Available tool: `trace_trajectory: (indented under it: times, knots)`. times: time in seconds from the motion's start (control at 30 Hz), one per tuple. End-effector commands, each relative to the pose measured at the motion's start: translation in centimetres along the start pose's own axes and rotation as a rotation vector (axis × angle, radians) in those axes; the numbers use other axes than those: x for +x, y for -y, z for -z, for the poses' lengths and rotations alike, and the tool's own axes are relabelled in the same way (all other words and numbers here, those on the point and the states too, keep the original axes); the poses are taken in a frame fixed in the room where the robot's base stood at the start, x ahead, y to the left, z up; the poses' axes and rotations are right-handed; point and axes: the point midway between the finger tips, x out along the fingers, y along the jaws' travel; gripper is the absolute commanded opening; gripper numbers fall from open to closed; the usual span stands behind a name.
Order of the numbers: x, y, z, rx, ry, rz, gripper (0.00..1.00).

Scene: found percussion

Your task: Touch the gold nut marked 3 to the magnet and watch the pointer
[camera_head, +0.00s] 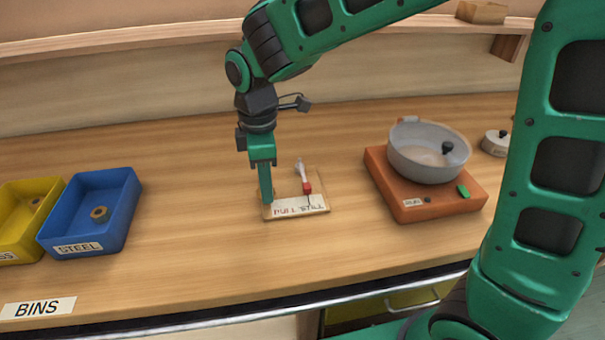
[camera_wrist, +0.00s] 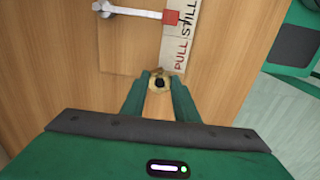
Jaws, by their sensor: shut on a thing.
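My gripper (camera_wrist: 161,86) is shut on a gold nut (camera_wrist: 159,80) with a dark hole; no number on it can be read. In the head view my gripper (camera_head: 266,200) points down at the left edge of a small wooden board (camera_head: 283,183). On the board is a pale lever (camera_head: 299,171) with a red block (camera_head: 307,188) at its end, which looks like the magnet. A thin dark pointer by the block lies over the STILL part of a white PULL/STILL strip (camera_head: 291,210). The nut is apart from the red block, near the strip's PULL end.
A blue STEEL bin (camera_head: 125,205) and a yellow bin (camera_head: 14,228) stand at left, each with a nut inside. An orange-red appliance (camera_head: 412,207) bearing a grey pot (camera_head: 428,165) stands right of the board. The tabletop between the bins and board is clear.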

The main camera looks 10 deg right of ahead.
Motion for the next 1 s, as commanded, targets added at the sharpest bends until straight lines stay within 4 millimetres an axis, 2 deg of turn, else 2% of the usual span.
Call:
trace_trajectory:
  times: [0.4,0.57,1.0]
  knots:
    - [0.0,0.0,2.1,-0.001,-0.001,0.000,0.02]
    - [-0.3,0.0,2.3,-0.001,-0.001,-0.001,0.02]
    - [-4.0,0.0,2.3,-0.001,-0.002,-0.002,0.02]
